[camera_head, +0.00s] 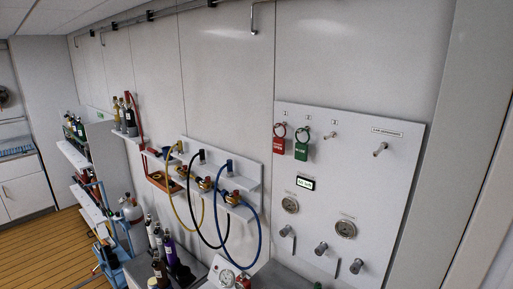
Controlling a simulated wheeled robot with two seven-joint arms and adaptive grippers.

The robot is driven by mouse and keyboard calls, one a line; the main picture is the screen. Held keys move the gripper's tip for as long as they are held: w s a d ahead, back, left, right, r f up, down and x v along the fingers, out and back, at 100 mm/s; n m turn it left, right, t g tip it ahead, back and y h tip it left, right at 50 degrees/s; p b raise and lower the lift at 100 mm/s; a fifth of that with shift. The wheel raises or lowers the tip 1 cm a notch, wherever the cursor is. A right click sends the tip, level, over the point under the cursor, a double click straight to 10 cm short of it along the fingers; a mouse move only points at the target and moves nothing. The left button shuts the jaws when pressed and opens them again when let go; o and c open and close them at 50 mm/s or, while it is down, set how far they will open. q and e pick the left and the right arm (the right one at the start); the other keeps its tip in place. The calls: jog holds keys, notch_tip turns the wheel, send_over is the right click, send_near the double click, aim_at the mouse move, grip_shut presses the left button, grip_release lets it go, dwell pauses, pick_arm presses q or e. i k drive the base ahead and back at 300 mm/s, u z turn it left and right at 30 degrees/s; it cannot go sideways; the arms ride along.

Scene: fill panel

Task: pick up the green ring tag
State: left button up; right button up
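The green ring tag (301,150) hangs on the upper part of the white fill panel (345,115). Its ring is at the top and the flat green tag hangs below it. A red ring tag (279,145) hangs just to its left on the same panel. Neither of my grippers shows in the head view, so nothing is seen touching the tags.
Right of the tags, bare pegs (381,149) stick out of the panel. Gauges (346,229), a small display (306,183) and knobs (357,266) sit below. Left, hoses (252,233) hang from a wall rack (247,171). Bottles (168,246) stand lower left.

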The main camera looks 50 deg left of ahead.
aim_at(301, 149)
jog(key=u, duration=1.25)
